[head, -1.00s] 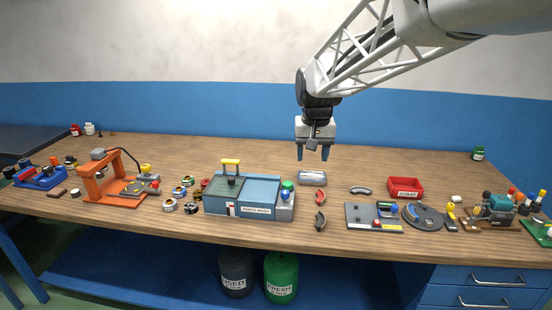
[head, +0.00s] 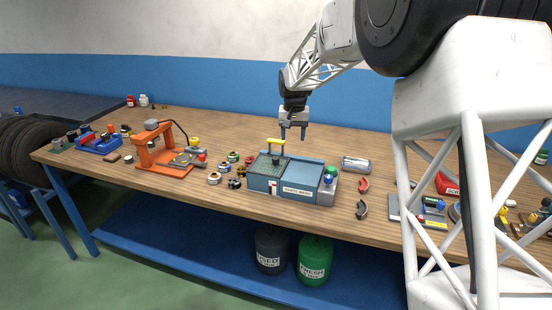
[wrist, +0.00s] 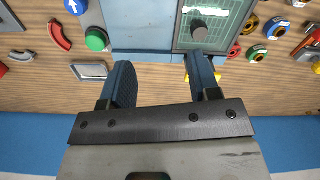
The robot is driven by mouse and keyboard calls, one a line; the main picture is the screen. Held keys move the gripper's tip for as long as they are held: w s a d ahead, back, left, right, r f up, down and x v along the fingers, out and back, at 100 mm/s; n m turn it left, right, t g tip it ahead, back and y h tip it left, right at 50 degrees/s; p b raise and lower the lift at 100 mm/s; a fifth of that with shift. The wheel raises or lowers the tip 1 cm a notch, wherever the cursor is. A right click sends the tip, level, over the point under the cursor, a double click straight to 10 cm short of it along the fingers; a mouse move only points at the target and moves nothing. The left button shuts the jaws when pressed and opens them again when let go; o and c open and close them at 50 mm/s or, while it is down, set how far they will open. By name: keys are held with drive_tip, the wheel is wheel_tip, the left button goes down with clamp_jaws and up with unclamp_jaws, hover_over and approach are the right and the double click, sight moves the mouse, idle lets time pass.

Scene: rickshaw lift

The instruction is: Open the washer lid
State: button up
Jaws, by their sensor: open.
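The washer (head: 293,196) is a blue-grey box labelled as a parts washer, standing on the bench. Its flat blue lid (head: 303,170) covers the right part and lies flat. My gripper (head: 293,136) is open and empty, above and behind the washer. In the wrist view, the lid (wrist: 140,28) and a grey knob (wrist: 200,32) on the mesh side lie beyond my open fingers (wrist: 161,68). A finger partly hides the washer's edge and some yellow there.
A green button (head: 331,170) is at the washer's right end. A grey tray (head: 356,164) and red curved part (head: 363,185) lie to its right. Several small rings (head: 215,178) and an orange press (head: 160,158) stand left. The bench behind the washer is mostly clear.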

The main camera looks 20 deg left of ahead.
hover_over(276, 158)
wheel_tip(276, 158, down, 5)
drive_tip(key=shift+a+r, duration=0.1)
drive_tip(key=shift+r, duration=0.1)
drive_tip(key=shift+f, duration=0.1)
drive_tip(key=shift+f, duration=3.8)
clamp_jaws()
